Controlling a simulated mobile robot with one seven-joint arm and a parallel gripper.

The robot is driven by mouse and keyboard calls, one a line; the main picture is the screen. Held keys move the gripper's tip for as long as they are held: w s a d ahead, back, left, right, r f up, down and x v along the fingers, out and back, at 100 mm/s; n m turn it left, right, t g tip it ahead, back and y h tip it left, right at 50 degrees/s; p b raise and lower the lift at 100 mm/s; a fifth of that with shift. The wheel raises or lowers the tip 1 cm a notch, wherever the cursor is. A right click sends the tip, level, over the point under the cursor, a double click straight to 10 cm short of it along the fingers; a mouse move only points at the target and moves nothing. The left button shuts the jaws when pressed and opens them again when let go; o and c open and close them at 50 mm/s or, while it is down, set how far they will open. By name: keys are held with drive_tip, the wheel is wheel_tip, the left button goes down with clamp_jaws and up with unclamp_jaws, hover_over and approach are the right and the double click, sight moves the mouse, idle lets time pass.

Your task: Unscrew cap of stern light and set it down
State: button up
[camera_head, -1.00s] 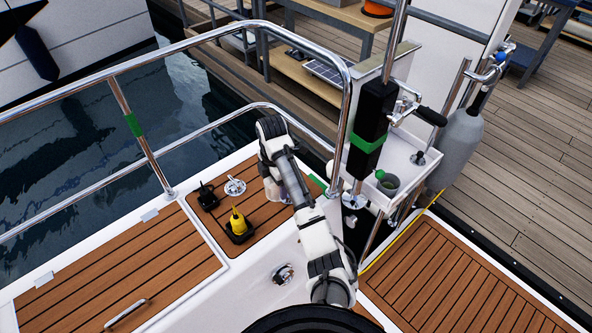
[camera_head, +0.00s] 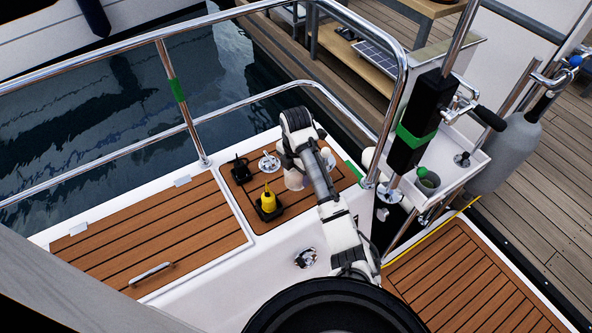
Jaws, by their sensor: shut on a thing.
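My gripper (camera_head: 289,165) hangs at the end of my arm, low over the small teak stern panel, just right of a round silver deck fitting. Its fingers are mostly hidden behind my wrist. It is shut on a small pale thing (camera_head: 293,180), which looks to be the stern light's cap; its shape is not clear. I cannot pick out the stern light's body; my arm covers part of that corner. I cannot tell whether the pale thing touches the deck.
A yellow bottle-like thing (camera_head: 268,199) stands in a black holder, and a black box (camera_head: 240,168) sits beside the silver fitting (camera_head: 269,162). Steel rails (camera_head: 180,90) surround the corner. A grey cylinder (camera_head: 505,152) stands right. The left teak panel (camera_head: 140,240) is mostly bare.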

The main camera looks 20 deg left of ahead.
drive_tip(key=shift+f+b, duration=1.95)
drive_tip(key=shift+f, duration=2)
drive_tip(key=shift+f, duration=0.35)
drive_tip(key=shift+s+f+b, duration=0.15)
drive_tip(key=shift+f+b, duration=0.2)
drive_tip(key=shift+f, duration=0.1)
drive_tip(key=o, duration=1.2)
drive_tip(key=shift+o, duration=0.2)
wheel_tip(320, 180, up, 14)
drive_tip(key=p, duration=0.3)
drive_tip(key=shift+r, duration=0.25)
